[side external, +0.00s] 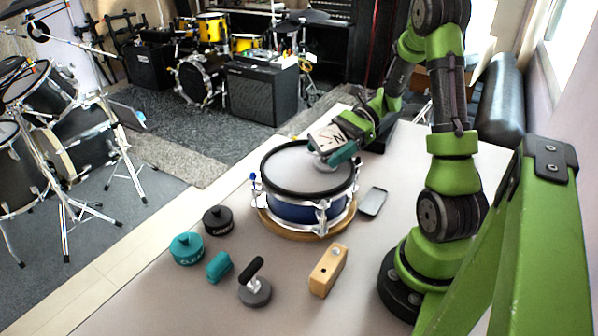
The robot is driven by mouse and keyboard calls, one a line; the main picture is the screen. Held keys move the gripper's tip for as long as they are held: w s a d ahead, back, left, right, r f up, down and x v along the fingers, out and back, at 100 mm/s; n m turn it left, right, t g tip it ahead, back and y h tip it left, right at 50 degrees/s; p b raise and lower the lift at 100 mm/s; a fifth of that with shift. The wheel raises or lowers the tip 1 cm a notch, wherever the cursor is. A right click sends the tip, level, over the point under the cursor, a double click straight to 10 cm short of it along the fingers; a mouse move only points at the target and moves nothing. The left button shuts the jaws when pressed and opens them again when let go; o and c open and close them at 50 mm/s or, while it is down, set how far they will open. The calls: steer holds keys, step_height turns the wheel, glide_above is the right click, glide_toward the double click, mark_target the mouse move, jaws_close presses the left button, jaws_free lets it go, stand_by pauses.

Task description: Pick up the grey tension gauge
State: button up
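A small grey round object (325,164), which looks like the tension gauge, stands on the pale head of the blue snare drum (290,207). My gripper (332,156) is low over the drum head, right at this grey object. Its hand and teal finger hide the object's upper part. The frame does not show whether the fingers are closed on it or only around it. Another grey disc with a black handle (256,290) sits on the table in front of the drum.
The drum rests on a round wooden base. On the table (150,300) are a black puck (217,221), a teal puck (186,249), a teal block (219,267), a wooden block (328,270) and a flat grey slab (372,202). The table's front left is clear.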

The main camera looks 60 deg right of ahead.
mark_target(322, 145)
steer(key=c, duration=0.8)
steer(key=shift+r, duration=0.1)
steer(key=shift+r, duration=0.55)
steer(key=shift+s+a+r, duration=0.1)
steer(key=shift+s+r, duration=0.15)
steer(key=shift+r, duration=0.4)
steer(key=shift+s+a+r, duration=0.1)
steer(key=shift+s+r, duration=0.15)
steer(key=shift+r, duration=0.35)
steer(key=s+a+n+g, duration=0.1)
steer(key=s+a, duration=0.6)
steer(key=s, duration=0.6)
steer(key=w+g, duration=0.1)
steer(key=w, duration=0.1)
steer(key=w+d+n+g, duration=0.1)
steer(key=w, duration=0.2)
steer(key=w+y, duration=0.1)
steer(key=w, duration=0.2)
steer(key=shift+w+d+n+g, duration=0.15)
steer(key=shift+d+n+g, duration=0.15)
steer(key=shift+n+g, duration=0.1)
steer(key=shift+n, duration=0.4)
steer(key=w, duration=0.7)
steer(key=w+r, duration=0.1)
steer(key=w, duration=0.3)
steer(key=shift+w+a, duration=0.25)
steer(key=shift+w, duration=0.1)
jaws_close()
steer(key=shift+w+r, duration=0.15)
steer(key=shift+w, duration=0.05)
